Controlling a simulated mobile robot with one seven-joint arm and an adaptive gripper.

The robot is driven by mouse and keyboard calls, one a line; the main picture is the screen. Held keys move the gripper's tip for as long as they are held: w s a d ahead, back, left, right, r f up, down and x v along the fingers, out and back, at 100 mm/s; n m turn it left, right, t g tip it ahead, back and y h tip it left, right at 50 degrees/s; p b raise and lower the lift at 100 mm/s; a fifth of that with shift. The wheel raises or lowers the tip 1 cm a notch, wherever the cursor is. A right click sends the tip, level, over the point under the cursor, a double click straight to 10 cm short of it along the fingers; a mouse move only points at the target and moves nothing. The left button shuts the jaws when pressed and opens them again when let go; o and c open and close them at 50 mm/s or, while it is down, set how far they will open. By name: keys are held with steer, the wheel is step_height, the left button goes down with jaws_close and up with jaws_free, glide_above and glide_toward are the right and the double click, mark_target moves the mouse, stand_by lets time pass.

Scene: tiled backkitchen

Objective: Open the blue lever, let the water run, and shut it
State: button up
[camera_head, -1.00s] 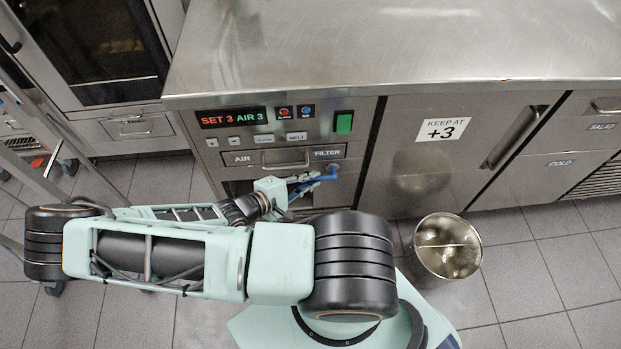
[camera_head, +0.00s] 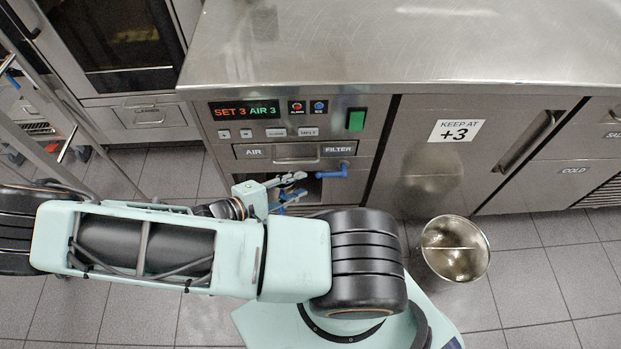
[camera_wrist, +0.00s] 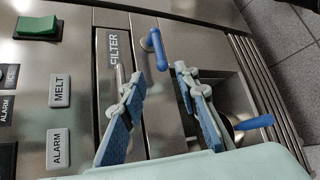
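The blue lever (camera_head: 332,173) is on the steel front below the FILTER label, pointing left from its pivot. In the wrist view the blue lever (camera_wrist: 156,50) shows just beyond the fingertips, across the gap between them. My gripper (camera_head: 298,187) is open and empty, just left of the lever and apart from it. In the wrist view my gripper (camera_wrist: 158,82) shows its two fingers spread, with blue pads. A second blue handle (camera_wrist: 253,122) shows lower down, partly behind the right finger. I see no running water.
A steel bucket (camera_head: 455,249) stands on the tiled floor to the right. Above the lever are the AIR/FILTER drawer (camera_head: 296,151), a display (camera_head: 245,110) and a green switch (camera_head: 356,120). The steel counter (camera_head: 400,45) overhangs.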

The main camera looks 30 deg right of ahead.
steer(key=shift+v, duration=1.45)
